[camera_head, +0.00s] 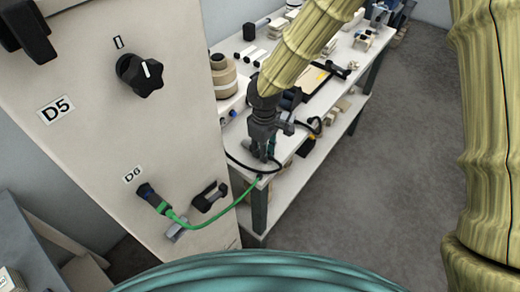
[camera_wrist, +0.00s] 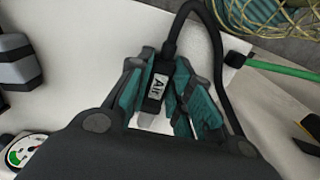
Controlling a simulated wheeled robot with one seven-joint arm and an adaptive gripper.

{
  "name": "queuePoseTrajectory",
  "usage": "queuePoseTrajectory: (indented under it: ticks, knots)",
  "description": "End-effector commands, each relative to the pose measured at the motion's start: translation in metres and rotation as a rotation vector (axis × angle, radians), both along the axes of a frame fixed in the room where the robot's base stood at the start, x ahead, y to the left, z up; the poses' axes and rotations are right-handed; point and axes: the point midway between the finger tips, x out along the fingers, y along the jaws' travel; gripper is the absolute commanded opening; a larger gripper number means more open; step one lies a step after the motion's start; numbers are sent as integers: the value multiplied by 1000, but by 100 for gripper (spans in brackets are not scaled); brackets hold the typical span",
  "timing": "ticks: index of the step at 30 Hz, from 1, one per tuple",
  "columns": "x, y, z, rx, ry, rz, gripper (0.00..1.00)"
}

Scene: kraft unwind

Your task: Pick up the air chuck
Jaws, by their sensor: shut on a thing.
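The air chuck (camera_wrist: 157,84) is a dark piece with a white "Air" label, seen between the teal fingers in the wrist view. My gripper (camera_wrist: 165,100) is shut on it, with a finger on each side. A black hose (camera_wrist: 199,12) runs from its end, loops over and comes down on the right. In the head view my gripper (camera_head: 262,153) points down at the near end of the white workbench (camera_head: 308,119). The chuck is mostly hidden there by the fingers. I cannot tell whether it touches the bench top.
A pale panel (camera_head: 110,100) with a black knob (camera_head: 140,75) stands close on the left. A green hose (camera_head: 205,222) runs from its D6 port to the bench corner. Tape rolls (camera_head: 222,72) stand behind my gripper. A round gauge (camera_wrist: 22,150) shows lower left. Grey floor lies right.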

Motion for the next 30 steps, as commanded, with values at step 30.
queuePoseTrajectory:
  ticks: [30]
  knots:
    - [0,0,100,1,-1,-1,0]
